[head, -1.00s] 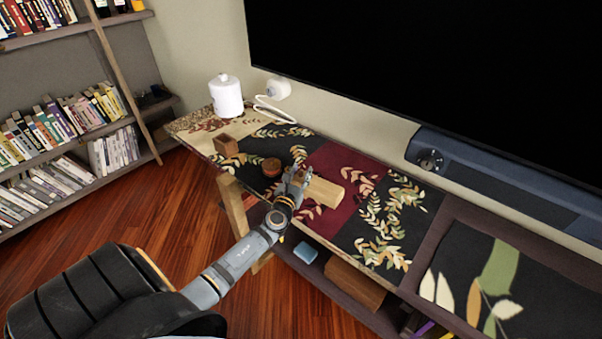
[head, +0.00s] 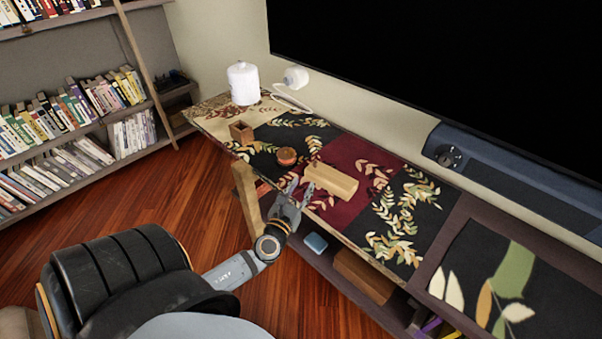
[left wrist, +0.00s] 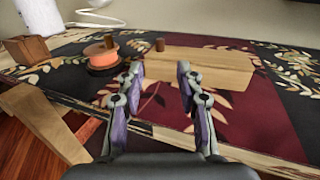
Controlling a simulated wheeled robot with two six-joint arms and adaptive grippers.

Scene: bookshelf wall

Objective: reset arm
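My left gripper (head: 293,194) is in front of the front edge of the patterned tabletop (head: 345,212), close to a light wooden block (head: 331,181). In the left wrist view the fingers of this gripper (left wrist: 158,80) are spread apart with nothing between them. The wooden block (left wrist: 205,70) lies on the tabletop beyond the fingertips. My right gripper is not in view.
A small round orange-and-dark object (head: 287,156) and a small wooden box (head: 241,132) are on the tabletop. A white cylinder (head: 243,84) stands near the wall. A blue item (head: 315,243) is on the lower shelf. A bookshelf (head: 75,122) stands at left; the wooden floor between is clear.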

